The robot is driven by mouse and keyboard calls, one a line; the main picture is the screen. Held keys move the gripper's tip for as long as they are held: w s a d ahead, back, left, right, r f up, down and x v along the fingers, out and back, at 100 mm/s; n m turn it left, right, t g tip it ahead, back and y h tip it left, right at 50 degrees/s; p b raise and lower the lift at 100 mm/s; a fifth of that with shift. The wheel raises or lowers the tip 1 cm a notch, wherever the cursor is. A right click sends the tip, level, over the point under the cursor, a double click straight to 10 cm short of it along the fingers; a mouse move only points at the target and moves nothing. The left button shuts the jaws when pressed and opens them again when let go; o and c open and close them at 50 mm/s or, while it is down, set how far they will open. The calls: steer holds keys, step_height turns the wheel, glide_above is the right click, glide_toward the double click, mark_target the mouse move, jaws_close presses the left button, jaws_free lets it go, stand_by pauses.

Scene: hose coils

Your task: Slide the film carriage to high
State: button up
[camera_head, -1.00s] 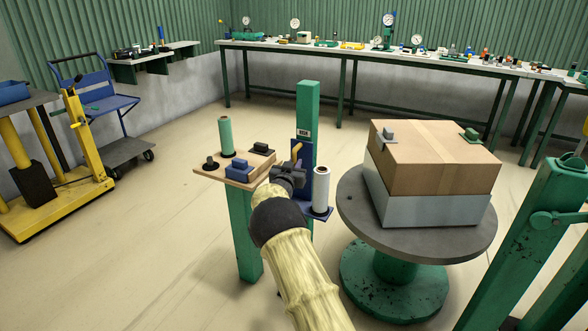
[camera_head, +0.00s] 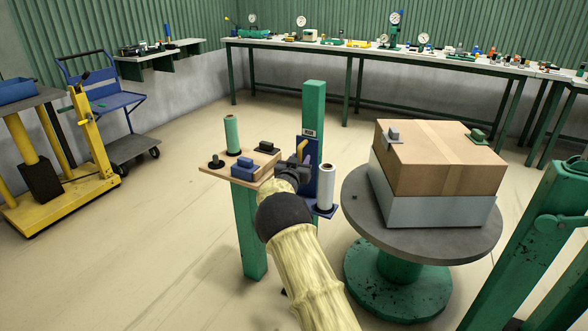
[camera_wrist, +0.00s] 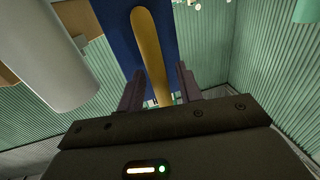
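The film carriage is a blue plate (camera_head: 326,160) on a green upright post (camera_head: 313,105), with a yellow handle (camera_head: 303,151) and a white film roll (camera_head: 326,188) on its lower ledge. My gripper (camera_head: 300,167) is at the handle, left of the roll. In the wrist view, the yellow handle (camera_wrist: 150,45) runs down between the two open fingers (camera_wrist: 158,85), with a gap visible on both sides. The blue plate (camera_wrist: 115,25) is behind it and the white roll (camera_wrist: 50,55) is at left. My gripper and arm hide part of the carriage's lower left.
A wooden shelf (camera_head: 222,172) with a green roll (camera_head: 231,135) and blue and dark blocks stands close on the left. A round table (camera_head: 365,222) with a cardboard box (camera_head: 440,160) is close on the right. Open floor lies behind the post.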

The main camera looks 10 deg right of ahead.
steer(key=v, duration=1.7)
steer(key=shift+p, duration=0.35)
steer(key=shift+s+a, duration=0.1)
steer(key=s+d+f+n+g+y, duration=0.1)
steer(key=s+d+n+g+y, duration=0.3)
steer(key=s, duration=0.8)
steer(key=s+d+f+m+g+y, duration=0.15)
steer(key=s+g, duration=0.35)
steer(key=s, duration=0.7)
steer(key=s+d+f+n+g+y, duration=0.25)
steer(key=s+g, duration=0.25)
steer(key=s, duration=0.6)
steer(key=w+p+v, duration=0.2)
steer(key=p+v, duration=1)
steer(key=w+a+r+p+v, duration=0.1)
steer(key=w+p+v, duration=0.2)
steer(key=p+v, duration=0.9)
steer(key=shift+s+a+r+p, duration=0.3)
steer(key=shift+s+r+p, duration=0.15)
steer(key=shift+r, duration=0.1)
steer(key=shift+f, duration=0.1)
steer(key=shift+d, duration=0.1)
